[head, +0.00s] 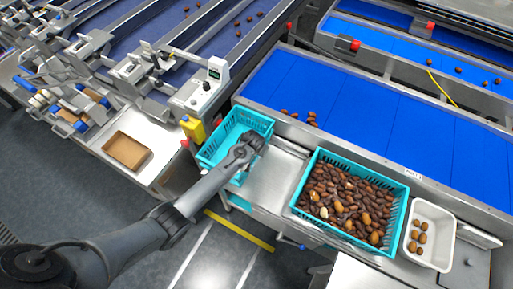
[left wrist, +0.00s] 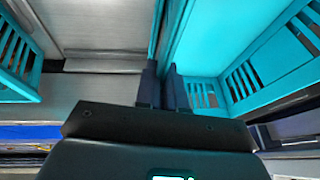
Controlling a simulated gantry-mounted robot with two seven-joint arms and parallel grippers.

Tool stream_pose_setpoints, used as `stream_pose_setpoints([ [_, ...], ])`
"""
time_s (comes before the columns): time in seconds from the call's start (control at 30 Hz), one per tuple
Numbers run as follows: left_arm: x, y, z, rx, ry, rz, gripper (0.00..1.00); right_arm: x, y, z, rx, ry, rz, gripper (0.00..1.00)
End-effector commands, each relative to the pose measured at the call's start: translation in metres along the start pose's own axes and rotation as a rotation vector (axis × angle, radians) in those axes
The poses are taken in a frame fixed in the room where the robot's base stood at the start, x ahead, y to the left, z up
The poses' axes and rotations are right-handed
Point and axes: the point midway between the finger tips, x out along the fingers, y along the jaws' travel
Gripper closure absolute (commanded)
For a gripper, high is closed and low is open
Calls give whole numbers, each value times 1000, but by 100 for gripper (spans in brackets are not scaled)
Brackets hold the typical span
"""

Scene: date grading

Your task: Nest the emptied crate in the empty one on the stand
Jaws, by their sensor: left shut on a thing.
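An empty turquoise slatted crate (head: 208,151) is left of centre in the head view, beside the steel bench. My left gripper (head: 252,139) is at its right side. In the left wrist view, my left gripper (left wrist: 164,88) is shut on the top edge of the turquoise crate wall (left wrist: 178,35), with the crate's slatted inside to the right. Part of the crate is hidden behind my gripper in the head view. I cannot tell whether a second empty crate or a stand is under it. My right gripper is not in view.
A turquoise crate (head: 402,213) full of dates stands to the right, with a white tub (head: 446,236) holding several dates beside it. Bare steel bench (head: 272,178) lies between the crates.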

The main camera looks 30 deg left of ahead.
Motion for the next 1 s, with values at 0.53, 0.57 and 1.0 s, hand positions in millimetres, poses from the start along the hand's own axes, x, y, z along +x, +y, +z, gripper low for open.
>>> stream_pose_setpoints([
  [0.53, 15, 3, 6, 0, 1, 0, 100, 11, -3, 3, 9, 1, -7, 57],
  [0.57, 16, 3, 6, 0, 1, 0, 100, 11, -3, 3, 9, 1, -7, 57],
  [1.0, 28, 5, 11, 0, 2, 0, 100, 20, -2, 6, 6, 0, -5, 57],
])
